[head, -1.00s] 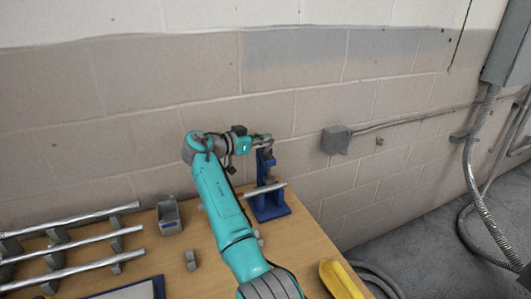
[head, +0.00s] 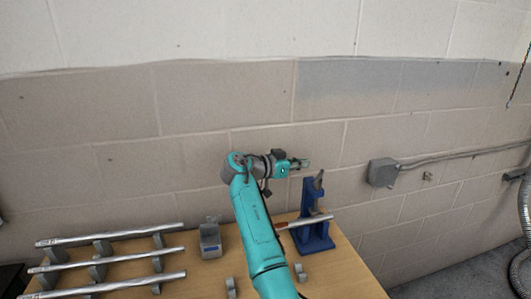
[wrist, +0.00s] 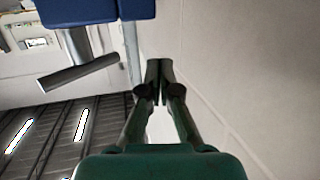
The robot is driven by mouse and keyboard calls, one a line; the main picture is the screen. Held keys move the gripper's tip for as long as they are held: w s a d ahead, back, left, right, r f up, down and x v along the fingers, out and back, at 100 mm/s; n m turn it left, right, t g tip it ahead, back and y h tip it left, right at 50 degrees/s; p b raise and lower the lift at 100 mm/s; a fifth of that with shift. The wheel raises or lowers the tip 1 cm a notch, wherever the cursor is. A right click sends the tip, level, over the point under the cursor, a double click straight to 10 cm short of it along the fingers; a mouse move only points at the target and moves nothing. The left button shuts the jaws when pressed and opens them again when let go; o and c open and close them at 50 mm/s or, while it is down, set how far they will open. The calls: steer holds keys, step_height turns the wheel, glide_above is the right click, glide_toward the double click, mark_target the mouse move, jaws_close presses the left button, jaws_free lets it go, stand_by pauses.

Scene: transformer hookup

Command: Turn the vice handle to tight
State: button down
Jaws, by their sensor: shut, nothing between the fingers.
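The blue vice (head: 313,232) stands upright at the right end of the wooden table, with a metal pipe (head: 312,220) lying through it. Its grey handle (head: 319,180) is at the top. My gripper (head: 306,163) is just above and left of the handle, apart from it. In the wrist view, my gripper (wrist: 158,72) has its fingers together with nothing between them. A blue part of the vice (wrist: 88,12) and a grey bar (wrist: 80,74), apparently the handle, show to the upper left of the fingertips there.
A rack of several metal pipes (head: 110,256) is at the table's left. A small grey box (head: 210,240) and small grey blocks (head: 300,272) are on the table (head: 345,288). The block wall is close behind, with a grey electrical box (head: 382,172) on it.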

steer(key=w+a+r, duration=0.2)
steer(key=w+a, duration=0.3)
steer(key=a, duration=0.3)
steer(key=shift+a, duration=0.25)
